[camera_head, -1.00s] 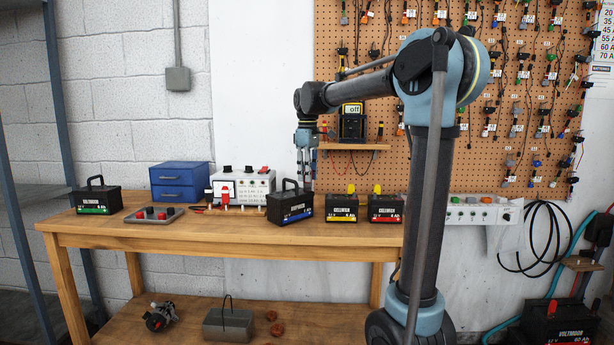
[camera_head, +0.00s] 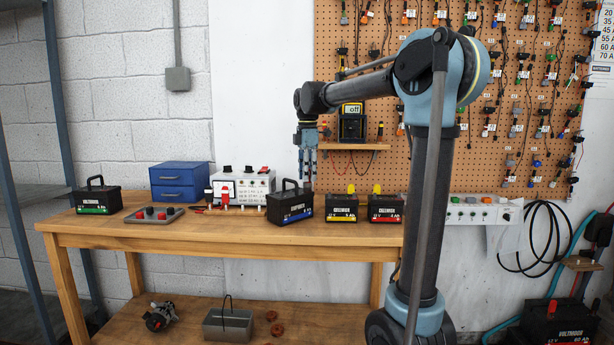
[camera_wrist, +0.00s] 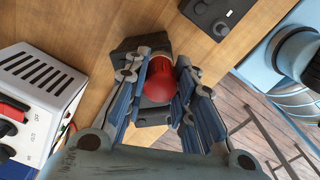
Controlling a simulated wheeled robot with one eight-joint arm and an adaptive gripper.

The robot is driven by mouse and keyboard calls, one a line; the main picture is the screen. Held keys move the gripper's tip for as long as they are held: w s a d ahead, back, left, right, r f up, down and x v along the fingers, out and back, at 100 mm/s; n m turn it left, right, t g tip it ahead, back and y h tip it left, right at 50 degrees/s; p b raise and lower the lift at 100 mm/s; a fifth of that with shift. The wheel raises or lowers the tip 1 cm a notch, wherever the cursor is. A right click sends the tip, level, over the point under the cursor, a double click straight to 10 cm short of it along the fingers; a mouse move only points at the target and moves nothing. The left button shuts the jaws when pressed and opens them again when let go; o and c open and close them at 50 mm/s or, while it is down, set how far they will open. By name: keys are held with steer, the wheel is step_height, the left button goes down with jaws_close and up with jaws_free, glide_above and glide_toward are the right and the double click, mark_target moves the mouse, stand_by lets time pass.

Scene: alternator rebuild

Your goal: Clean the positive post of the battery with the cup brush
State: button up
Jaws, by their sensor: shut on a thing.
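My gripper (camera_head: 308,182) points down over the right end of the black battery with a blue label (camera_head: 290,208), which stands on the workbench. In the wrist view my gripper (camera_wrist: 160,95) is shut on a red rounded thing (camera_wrist: 158,82), which I take to be the cup brush. Its lower end is hidden, and it is too small to make out in the head view. Below it in the wrist view is the dark top of the battery (camera_wrist: 126,52). The battery's posts are hidden, so I cannot tell whether the brush touches one.
The white tester (camera_head: 243,187) stands left of the battery; blue drawers (camera_head: 180,182) are behind. Yellow-label (camera_head: 341,208) and red-label (camera_head: 385,208) batteries stand close on the right. A green-label battery (camera_head: 96,200) and a grey tray (camera_head: 133,217) are left. The bench front (camera_head: 200,228) is clear.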

steer(key=shift+n, duration=0.3)
steer(key=m, duration=0.4)
steer(key=shift+m, duration=0.4)
steer(key=m, duration=0.5)
steer(key=n, duration=0.4)
steer(key=shift+n, duration=0.3)
steer(key=n, duration=0.5)
